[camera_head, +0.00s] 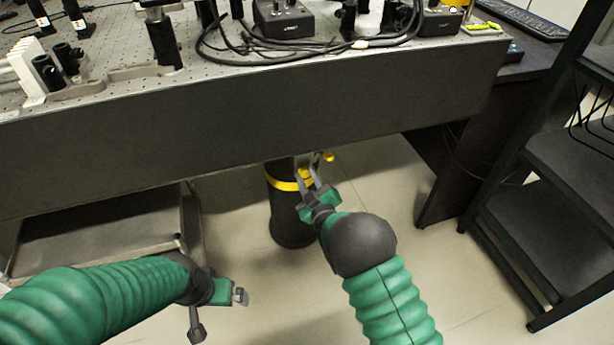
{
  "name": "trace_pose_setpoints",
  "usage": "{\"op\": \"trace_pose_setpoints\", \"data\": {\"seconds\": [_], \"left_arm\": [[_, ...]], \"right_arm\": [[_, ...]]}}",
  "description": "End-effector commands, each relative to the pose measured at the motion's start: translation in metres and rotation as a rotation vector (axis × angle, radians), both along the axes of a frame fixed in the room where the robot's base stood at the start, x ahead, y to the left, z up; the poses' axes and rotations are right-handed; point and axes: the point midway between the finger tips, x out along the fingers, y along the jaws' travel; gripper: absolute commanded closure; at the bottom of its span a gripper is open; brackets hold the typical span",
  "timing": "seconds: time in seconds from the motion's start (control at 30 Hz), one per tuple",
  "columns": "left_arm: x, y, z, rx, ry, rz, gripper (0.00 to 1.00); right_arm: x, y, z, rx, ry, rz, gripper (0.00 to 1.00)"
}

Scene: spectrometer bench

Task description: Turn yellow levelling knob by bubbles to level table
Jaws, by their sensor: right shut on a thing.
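The yellow levelling knob (284,184) shows as a yellow ring around the black table leg, below the bench's front edge. A small yellow end (328,156) shows just beyond my fingers. My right gripper (309,170) is at the right side of the leg, shut on the knob; its fingers hide part of it. A small yellow-green piece (482,28), perhaps the bubble level, lies at the table's right front corner; the bubbles are too small to read. My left gripper (220,315) is open and empty, low at the left, apart from the leg.
The optical table (250,125) has a deep dark front panel above my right gripper. Posts, black boxes (283,20) and cables stand on top. A black shelf rack (545,210) stands at right. Floor between is clear.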

Motion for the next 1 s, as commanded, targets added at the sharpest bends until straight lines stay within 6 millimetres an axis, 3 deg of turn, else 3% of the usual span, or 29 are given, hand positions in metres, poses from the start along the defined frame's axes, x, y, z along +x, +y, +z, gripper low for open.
{"op": "trace_pose_setpoints", "data": {"seconds": [0.33,0.37,0.5,0.83,1.0], "left_arm": [[0.000,0.000,0.000,0.000,0.000,0.000,0.00],[0.000,0.000,0.000,0.000,0.000,0.000,0.00],[0.000,0.000,0.000,0.000,0.000,0.000,0.00],[0.000,0.000,0.002,0.000,0.000,0.000,0.00],[0.000,0.000,0.018,0.000,0.000,0.000,0.00]], "right_arm": [[-0.002,0.002,-0.003,-0.002,0.004,0.005,1.00],[-0.002,0.002,-0.003,-0.002,0.004,0.005,0.68],[-0.001,0.002,-0.002,-0.002,0.004,0.004,0.50],[-0.002,0.000,0.000,-0.002,0.002,0.002,0.49],[-0.026,-0.007,0.003,-0.003,0.007,0.002,0.49]]}}
